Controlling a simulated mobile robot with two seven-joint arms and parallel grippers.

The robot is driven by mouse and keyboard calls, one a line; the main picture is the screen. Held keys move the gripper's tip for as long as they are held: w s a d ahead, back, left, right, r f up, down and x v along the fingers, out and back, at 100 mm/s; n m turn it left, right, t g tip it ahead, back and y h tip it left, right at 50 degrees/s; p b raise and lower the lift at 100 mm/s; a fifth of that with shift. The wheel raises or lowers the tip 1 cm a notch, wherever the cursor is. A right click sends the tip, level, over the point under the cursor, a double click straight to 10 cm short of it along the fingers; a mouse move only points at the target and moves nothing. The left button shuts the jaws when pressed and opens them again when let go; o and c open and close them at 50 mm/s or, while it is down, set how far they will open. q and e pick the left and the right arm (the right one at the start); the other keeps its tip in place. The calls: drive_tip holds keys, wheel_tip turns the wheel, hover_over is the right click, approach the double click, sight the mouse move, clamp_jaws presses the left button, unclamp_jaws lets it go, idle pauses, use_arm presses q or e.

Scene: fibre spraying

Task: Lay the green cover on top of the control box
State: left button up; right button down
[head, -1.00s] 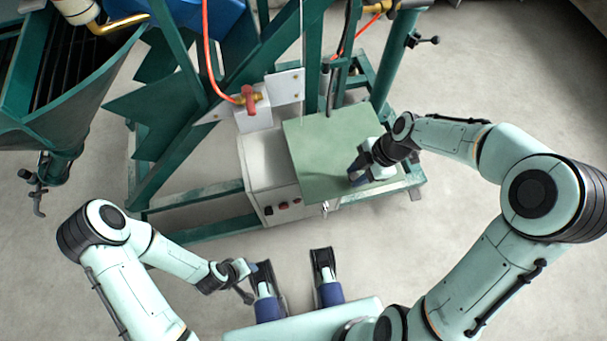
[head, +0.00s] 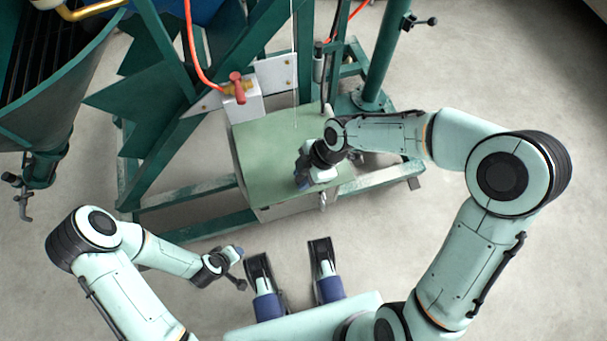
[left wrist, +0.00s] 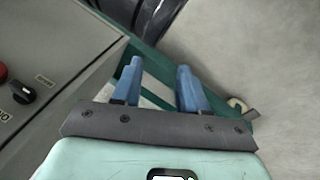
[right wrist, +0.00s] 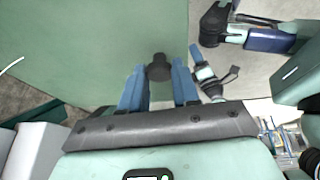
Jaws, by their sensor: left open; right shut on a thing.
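The green cover (head: 272,160) is a flat pale green panel. In the head view it lies over the top of the control box (head: 290,210), or just above it; I cannot tell if it touches. The box shows only as a grey front strip below the cover. In the left wrist view the grey box face (left wrist: 50,45) shows a red button and a black knob. My right gripper (head: 303,180) is shut on the cover's dark round knob (right wrist: 159,68). My left gripper (left wrist: 157,75) is open and empty, in front of the box; it also shows in the head view (head: 240,268).
A green steel frame (head: 190,190) surrounds the box. A white block with a red-handled valve (head: 238,90) and an orange hose stands behind the cover. A green hopper (head: 60,80) is at the upper left.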

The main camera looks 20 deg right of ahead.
drive_tip(key=c, duration=0.8)
unclamp_jaws()
use_arm(q)
drive_tip(key=s+d+r+g+p, duration=0.2)
drive_tip(key=s+r+p, duration=0.1)
drive_tip(key=s+r, duration=0.1)
drive_tip(key=shift+s+d+h+p, duration=0.35)
drive_tip(key=shift+s+d+h, duration=0.05)
drive_tip(key=shift+s, duration=0.4)
use_arm(e)
drive_tip(key=v, duration=1.2)
drive_tip(key=shift+r, duration=0.1)
use_arm(q)
drive_tip(key=shift+r, duration=0.15)
use_arm(e)
drive_tip(key=shift+r, duration=0.1)
